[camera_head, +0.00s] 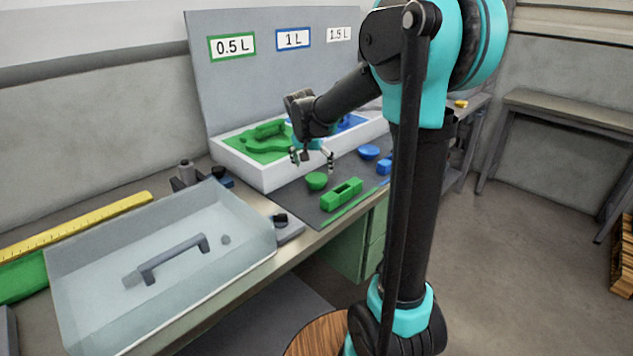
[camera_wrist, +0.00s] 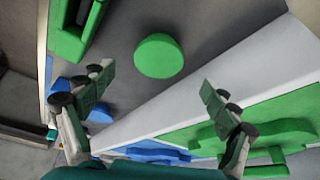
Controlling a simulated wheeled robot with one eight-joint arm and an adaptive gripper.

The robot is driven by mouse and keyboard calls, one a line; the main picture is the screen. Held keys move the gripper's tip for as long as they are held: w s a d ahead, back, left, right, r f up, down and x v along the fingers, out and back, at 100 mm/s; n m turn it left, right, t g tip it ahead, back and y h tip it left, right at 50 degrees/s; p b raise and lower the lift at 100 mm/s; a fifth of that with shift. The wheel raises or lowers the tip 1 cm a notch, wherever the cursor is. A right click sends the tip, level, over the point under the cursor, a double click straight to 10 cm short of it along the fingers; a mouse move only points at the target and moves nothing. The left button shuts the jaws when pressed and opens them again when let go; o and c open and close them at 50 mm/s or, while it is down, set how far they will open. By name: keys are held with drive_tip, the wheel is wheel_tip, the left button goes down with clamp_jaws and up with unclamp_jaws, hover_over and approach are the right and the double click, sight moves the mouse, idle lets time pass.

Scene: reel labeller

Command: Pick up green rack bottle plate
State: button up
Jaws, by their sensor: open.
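A white rack (camera_head: 262,178) stands at the back of the bench below the volume labels. Its left section has a green base with a raised green bottle-shaped plate (camera_head: 262,146) lying on it. In the wrist view this green plate (camera_wrist: 270,134) shows at the lower right, partly behind the right finger. My gripper (camera_head: 312,159) is open and empty, above the rack's front edge and to the right of the green plate. In the wrist view my gripper (camera_wrist: 158,78) spans the rack's white wall, with its fingers apart. I cannot tell its exact height.
A green round piece (camera_head: 316,180) and a green slotted block (camera_head: 342,193) lie on the dark mat before the rack. Blue pieces (camera_head: 368,152) lie to their right.

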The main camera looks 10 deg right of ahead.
sight(316, 178)
drive_tip(key=shift+x, duration=3.4)
drive_tip(key=shift+s, duration=0.1)
drive_tip(key=c, duration=1.3)
drive_tip(key=shift+r, duration=0.1)
